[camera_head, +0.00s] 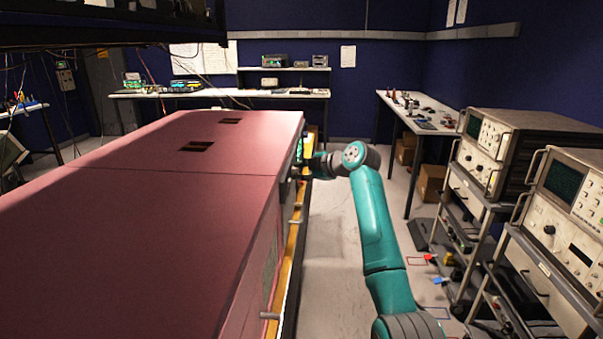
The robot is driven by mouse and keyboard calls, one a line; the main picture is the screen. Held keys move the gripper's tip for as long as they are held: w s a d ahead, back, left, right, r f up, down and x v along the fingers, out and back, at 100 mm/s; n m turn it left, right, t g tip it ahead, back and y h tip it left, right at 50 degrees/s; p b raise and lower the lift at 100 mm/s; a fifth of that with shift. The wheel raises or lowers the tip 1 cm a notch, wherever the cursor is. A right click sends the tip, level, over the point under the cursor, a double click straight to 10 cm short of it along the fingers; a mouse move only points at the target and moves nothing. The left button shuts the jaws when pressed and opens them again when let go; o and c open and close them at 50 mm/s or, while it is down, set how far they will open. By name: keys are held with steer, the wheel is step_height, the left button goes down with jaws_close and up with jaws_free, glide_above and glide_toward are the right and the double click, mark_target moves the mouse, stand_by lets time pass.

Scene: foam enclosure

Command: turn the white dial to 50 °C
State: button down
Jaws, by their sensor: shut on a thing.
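My gripper (303,163) is at the right side face of the long pink-topped enclosure (150,215), near its far end. It reaches in from the right at about the height just below the top edge. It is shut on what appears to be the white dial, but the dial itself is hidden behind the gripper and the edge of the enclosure. The dial's scale and its setting cannot be read from here.
A yellow-edged ledge (291,262) with small brackets runs along the enclosure's right side. Racks with oscilloscopes (488,150) stand at the right. A bench (425,125) is at the back right. Clear grey floor (335,245) lies between the enclosure and my arm.

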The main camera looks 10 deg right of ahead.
steer(key=m+g, duration=0.1)
steer(key=g, duration=0.1)
steer(key=m+g, duration=0.1)
steer(key=g, duration=0.1)
steer(key=shift+w+r+y, duration=0.15)
steer(key=shift+w+y, duration=0.05)
steer(key=shift+y, duration=0.1)
steer(key=shift+m+g, duration=0.4)
stand_by(0.3)
steer(key=c, duration=0.9)
jaws_free()
steer(key=shift+d, duration=0.1)
steer(key=v, duration=1.2)
